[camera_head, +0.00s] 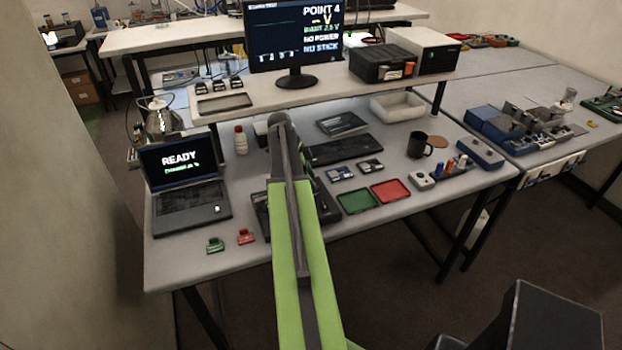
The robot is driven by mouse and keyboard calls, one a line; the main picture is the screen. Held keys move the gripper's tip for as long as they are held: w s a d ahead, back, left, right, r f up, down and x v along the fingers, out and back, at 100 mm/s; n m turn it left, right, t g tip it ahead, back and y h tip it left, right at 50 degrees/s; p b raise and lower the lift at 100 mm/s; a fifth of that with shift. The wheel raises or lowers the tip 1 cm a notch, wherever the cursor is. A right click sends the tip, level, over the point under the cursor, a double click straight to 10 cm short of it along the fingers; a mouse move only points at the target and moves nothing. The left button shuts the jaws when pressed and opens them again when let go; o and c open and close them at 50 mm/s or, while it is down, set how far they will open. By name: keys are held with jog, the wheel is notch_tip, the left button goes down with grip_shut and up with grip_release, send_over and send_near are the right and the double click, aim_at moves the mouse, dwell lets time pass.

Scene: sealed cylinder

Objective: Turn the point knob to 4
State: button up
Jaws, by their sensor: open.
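I cannot make out the point knob in this view. A dark device (261,214) sits on the bench, mostly hidden behind my arm; its controls do not show clearly. The monitor (295,35) on the shelf reads "POINT 4", with dashes before a "V", a line that seems to say "WANT 2.5 V", then "NO POWER" and "NO STICK". My green and dark arm reaches up the middle of the picture over the bench. Its end is turned away or hidden behind the arm, so my gripper's fingers do not show.
A laptop (185,185) reading "READY" stands at the left. Green (357,200) and red (390,190) trays, a black mug (418,145) and a blue box (480,153) are to the right. A raised shelf (350,92) crosses the back.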

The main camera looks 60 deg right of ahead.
jog(key=p+v, duration=1.3)
jog(key=v, duration=0.2)
jog(key=shift+w+a+r, duration=0.15)
jog(key=shift+w+r, duration=0.05)
jog(key=shift+r, duration=0.05)
